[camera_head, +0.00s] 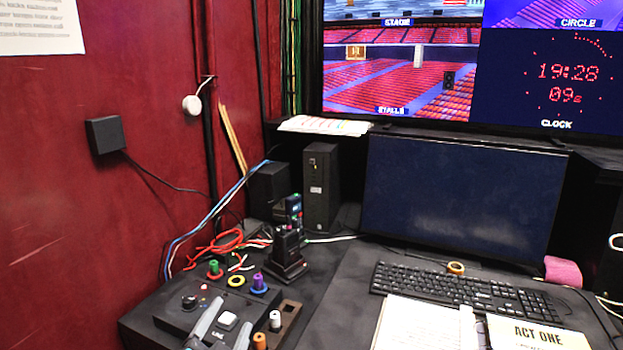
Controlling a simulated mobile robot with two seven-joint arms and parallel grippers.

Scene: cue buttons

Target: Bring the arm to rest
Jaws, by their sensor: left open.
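My left gripper (233,313) comes in at the bottom of the head view, its two grey fingers apart over the front of the black cue panel (160,318). A white square button (227,319) shows between the fingers; I cannot tell whether they touch the panel. No object shows in the gripper. My right gripper is out of view.
A handheld radio (290,245) stands behind. Keyboard (460,291), open script (425,325) and monitor (460,195) are right; the red wall (80,220) is left.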

